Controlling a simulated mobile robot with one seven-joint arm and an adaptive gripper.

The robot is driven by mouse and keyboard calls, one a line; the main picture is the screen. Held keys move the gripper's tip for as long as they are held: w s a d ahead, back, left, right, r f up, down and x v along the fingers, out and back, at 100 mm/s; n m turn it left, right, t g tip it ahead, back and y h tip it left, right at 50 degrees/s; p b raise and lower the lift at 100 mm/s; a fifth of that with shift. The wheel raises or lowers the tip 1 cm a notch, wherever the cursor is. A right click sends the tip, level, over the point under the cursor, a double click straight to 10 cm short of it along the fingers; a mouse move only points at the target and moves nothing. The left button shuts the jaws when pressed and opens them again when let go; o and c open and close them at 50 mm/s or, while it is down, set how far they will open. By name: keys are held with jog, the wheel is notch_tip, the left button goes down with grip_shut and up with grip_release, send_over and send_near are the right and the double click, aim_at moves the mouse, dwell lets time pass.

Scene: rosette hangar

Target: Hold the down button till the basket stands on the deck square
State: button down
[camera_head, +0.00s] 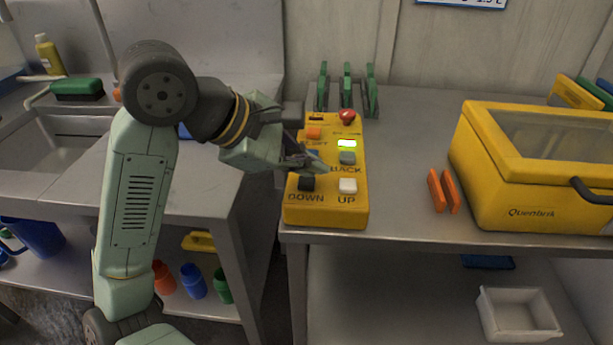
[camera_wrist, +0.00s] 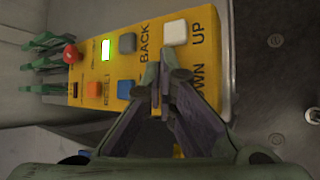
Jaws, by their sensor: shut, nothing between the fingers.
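The yellow control box (camera_head: 325,214) stands on the steel bench. Its black down button (camera_head: 306,183) is at the lower left, above the word DOWN. The white UP button (camera_head: 347,186) is beside it, and the grey BACK button (camera_head: 347,158) is above that. My gripper (camera_head: 320,167) is shut and empty, with its tips over the box close to the down button. In the wrist view the closed tips (camera_wrist: 163,86) cover the place of the down button, so I cannot tell whether they touch it. No basket or deck square is recognisable in either view.
A small green display (camera_head: 347,143) is lit on the box, below a red knob (camera_head: 347,117). Green upright holders (camera_head: 347,88) stand behind it. Orange bars (camera_head: 443,190) and a yellow cooler (camera_head: 480,180) are to the right. A sink (camera_head: 60,140) is at the left.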

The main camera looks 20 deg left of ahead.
aim_at(309, 184)
jog(key=shift+r, duration=0.25)
jog(key=shift+r+p, duration=1.2)
jog(key=shift+r, duration=1.25)
jog(key=shift+d, duration=0.1)
